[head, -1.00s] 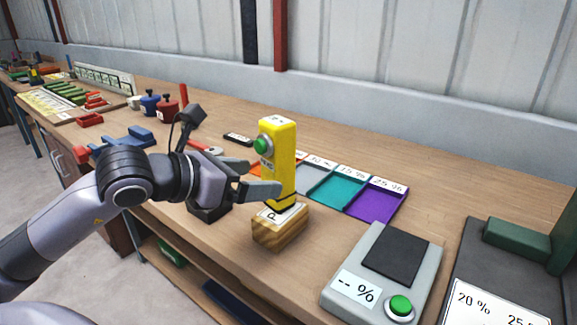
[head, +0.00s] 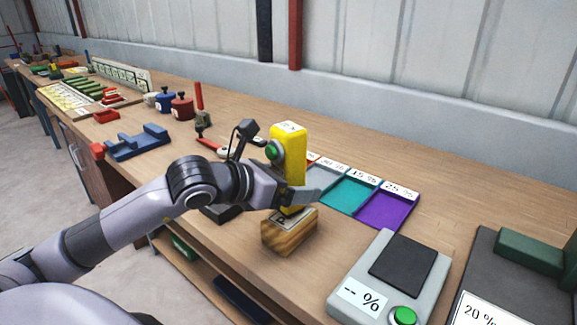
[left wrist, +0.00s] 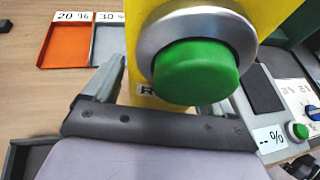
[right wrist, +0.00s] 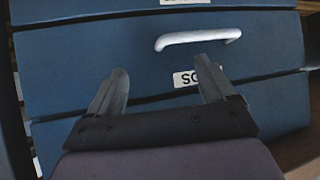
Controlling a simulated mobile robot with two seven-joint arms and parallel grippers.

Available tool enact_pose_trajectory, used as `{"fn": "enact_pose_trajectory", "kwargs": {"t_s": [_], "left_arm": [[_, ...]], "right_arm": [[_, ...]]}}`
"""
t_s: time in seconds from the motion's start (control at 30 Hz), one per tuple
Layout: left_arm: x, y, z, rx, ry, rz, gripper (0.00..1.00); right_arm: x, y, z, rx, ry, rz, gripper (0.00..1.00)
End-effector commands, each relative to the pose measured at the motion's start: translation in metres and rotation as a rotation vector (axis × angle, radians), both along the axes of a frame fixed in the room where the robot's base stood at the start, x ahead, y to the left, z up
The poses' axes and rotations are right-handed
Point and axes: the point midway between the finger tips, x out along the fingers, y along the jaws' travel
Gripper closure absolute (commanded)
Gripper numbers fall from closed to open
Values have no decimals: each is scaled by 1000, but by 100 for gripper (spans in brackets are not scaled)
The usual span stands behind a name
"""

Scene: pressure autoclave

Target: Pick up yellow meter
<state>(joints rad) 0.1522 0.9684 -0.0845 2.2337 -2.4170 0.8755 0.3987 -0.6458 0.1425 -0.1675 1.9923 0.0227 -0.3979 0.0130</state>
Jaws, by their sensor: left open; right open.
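My right gripper (right wrist: 165,88) is open and empty, in front of blue drawers.
Coloured trays with percent labels, including a purple one (head: 386,209), lie right of the meter. A grey scale-like device (head: 347,285) with a green button stands nearer. Blue drawers (right wrist: 110,52) with a white handle face my right gripper.

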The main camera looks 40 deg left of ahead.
Motion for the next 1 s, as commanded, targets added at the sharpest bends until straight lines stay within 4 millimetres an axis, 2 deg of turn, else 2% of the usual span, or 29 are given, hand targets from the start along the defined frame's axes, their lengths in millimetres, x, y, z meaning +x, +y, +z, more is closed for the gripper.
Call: {"fn": "enact_pose_trajectory", "kwargs": {"t_s": [0.13, 0.4, 0.47, 0.6, 0.67, 1.0], "left_arm": [[8, -3, -3, 0, 1, -1, 15], [9, -4, -4, 1, 1, -1, 15], [9, -4, -4, 1, 1, -1, 31], [9, -3, -4, 1, 1, -1, 77], [9, -4, -3, 1, -2, -2, 86], [9, -3, 2, 0, -4, -2, 86]], "right_arm": [[-2, -1, -2, -5, 6, -1, 17], [-2, -1, -2, -6, 7, 0, 17], [-2, -1, -2, -5, 7, 0, 17], [-1, -1, -1, -5, 5, 0, 17], [-1, -1, -1, -4, 5, 1, 17], [-1, 1, 1, -3, 3, 4, 17]]}}
